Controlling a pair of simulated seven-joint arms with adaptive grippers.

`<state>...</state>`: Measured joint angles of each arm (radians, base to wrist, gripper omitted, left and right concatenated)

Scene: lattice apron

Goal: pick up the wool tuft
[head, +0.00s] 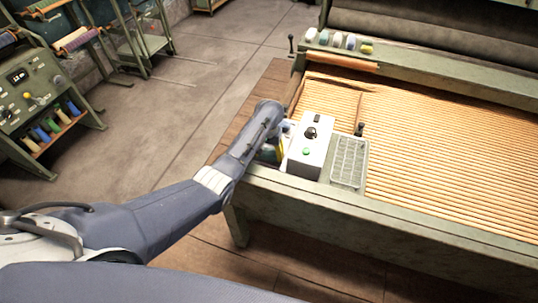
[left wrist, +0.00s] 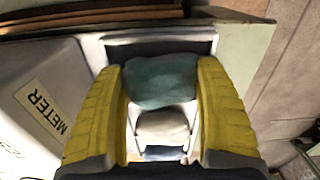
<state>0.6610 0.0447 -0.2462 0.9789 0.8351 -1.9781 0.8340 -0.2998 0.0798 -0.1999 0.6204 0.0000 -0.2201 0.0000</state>
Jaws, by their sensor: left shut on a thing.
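A teal wool tuft (left wrist: 160,82) sits between the two yellow fingers of my left gripper (left wrist: 161,80) in the left wrist view. The fingers touch both its sides, and the gripper is shut on it. A pale white tuft (left wrist: 162,128) and a blue one (left wrist: 163,153) show below it in a light-framed, dark-bottomed holder (left wrist: 206,42). In the head view my left gripper (head: 278,148) is low beside the white meter box, mostly hidden by my arm. The tuft cannot be made out there. My right gripper is not in view.
The white meter box (head: 318,136) stands close to the gripper; its METER label shows in the wrist view (left wrist: 45,107). A grille tray (head: 348,165) lies right of it. Several coloured pieces (head: 337,40) line the far rail. Ribbed tan slats (head: 450,140) fill the loom bed.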

